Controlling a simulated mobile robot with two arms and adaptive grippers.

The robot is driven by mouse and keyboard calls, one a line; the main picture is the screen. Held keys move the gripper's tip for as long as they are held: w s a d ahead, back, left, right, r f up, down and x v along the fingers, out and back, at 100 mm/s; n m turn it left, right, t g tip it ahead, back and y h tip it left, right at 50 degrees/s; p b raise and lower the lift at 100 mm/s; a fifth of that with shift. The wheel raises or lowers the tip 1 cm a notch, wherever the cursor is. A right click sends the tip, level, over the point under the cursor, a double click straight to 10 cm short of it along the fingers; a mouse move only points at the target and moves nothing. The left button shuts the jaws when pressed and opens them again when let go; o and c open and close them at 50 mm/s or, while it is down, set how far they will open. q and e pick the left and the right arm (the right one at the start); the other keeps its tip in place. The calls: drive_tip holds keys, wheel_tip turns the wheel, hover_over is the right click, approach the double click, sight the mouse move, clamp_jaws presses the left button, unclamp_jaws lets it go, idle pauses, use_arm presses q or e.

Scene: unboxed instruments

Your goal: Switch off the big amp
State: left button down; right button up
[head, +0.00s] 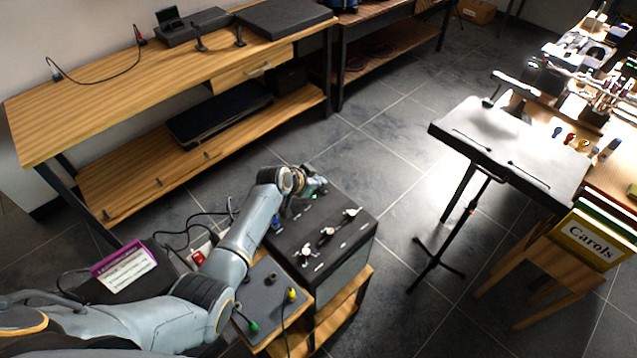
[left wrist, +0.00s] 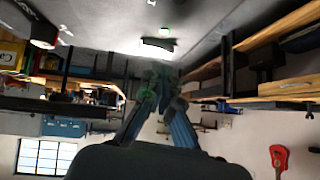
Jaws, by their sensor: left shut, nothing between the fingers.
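The big amp (head: 345,238) is a dark box on a wooden stand, with several pale-capped knobs and white marks on its top. A small green light glows at its far edge, close to my left gripper (head: 318,187). My left gripper is at the amp's far corner, its fingers shut and empty. In the left wrist view the fingertips of my left gripper (left wrist: 160,88) come together just below a dark rocker-like part (left wrist: 158,45) on the grey surface. I cannot tell whether they touch it. My right gripper is not in view.
A small pedal board (head: 268,290) with coloured plugs lies in front of the amp. A wooden bench (head: 165,85) stands at the back left. A music stand (head: 510,150) and a "Carols" book (head: 590,240) are at right.

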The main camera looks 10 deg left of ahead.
use_arm(q)
drive_tip(key=shift+f, duration=0.45)
drive_tip(key=shift+a+f+b, duration=0.2)
drive_tip(key=shift+f+b, duration=0.15)
drive_tip(key=shift+b, duration=0.25)
drive_tip(key=shift+s+d, duration=0.1)
drive_tip(key=shift+d, duration=0.05)
drive_tip(key=shift+s+d+p, duration=0.25)
drive_tip(key=shift+d+p, duration=0.05)
drive_tip(key=shift+p, duration=0.25)
drive_tip(key=shift+s+d, duration=0.2)
drive_tip(key=shift+d, duration=0.1)
drive_tip(key=shift+w+r, duration=0.1)
drive_tip(key=shift+r, duration=0.1)
